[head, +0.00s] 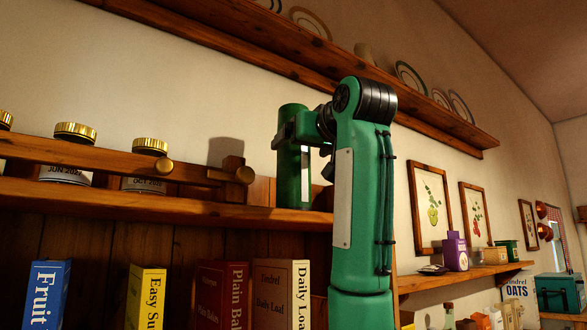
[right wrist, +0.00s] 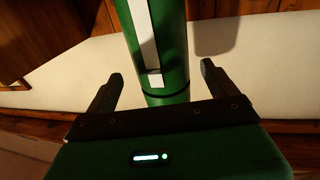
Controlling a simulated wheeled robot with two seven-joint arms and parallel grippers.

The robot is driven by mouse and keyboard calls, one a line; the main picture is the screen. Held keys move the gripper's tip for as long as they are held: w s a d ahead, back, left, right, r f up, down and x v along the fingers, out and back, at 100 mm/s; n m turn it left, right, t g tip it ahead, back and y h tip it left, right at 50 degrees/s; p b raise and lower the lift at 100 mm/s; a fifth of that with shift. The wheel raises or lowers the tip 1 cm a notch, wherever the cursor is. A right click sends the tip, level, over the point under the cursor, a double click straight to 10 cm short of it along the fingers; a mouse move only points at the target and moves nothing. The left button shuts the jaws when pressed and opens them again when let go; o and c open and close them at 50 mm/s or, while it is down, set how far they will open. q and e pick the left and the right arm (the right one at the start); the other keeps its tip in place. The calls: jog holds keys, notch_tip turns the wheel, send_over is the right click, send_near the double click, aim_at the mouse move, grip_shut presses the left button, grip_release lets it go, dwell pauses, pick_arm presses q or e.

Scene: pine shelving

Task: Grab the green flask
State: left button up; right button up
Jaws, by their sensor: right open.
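The green flask (head: 287,180), a tall cylinder with a pale label strip, stands upright on the wooden shelf beyond my right arm. My right gripper (head: 298,132) is level with its upper part and partly hides it. In the right wrist view, the flask (right wrist: 176,45) lies between the two open fingers of the right gripper (right wrist: 161,72), with a visible gap on each side. The near end of the flask is hidden behind the gripper body. My left gripper is not in view.
The flask's shelf (head: 130,200) has a front rail (head: 100,157) with jars (head: 73,133) behind it, left of the flask. Boxes (head: 222,295) stand below. An upper shelf (head: 300,73) with plates runs above. A lower shelf (head: 460,276) is at right.

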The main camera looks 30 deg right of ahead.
jog(key=w+p, duration=0.3)
jog(key=w, duration=0.1)
jog(key=shift+r, duration=0.3)
jog(key=shift+w+f, duration=0.1)
jog(key=shift+w, duration=0.25)
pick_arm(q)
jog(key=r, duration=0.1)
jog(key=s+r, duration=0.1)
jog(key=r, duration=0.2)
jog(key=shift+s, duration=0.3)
pick_arm(e)
jog(key=shift+s, duration=0.1)
jog(key=shift+c, duration=0.7)
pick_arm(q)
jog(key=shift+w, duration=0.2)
pick_arm(e)
grip_shut()
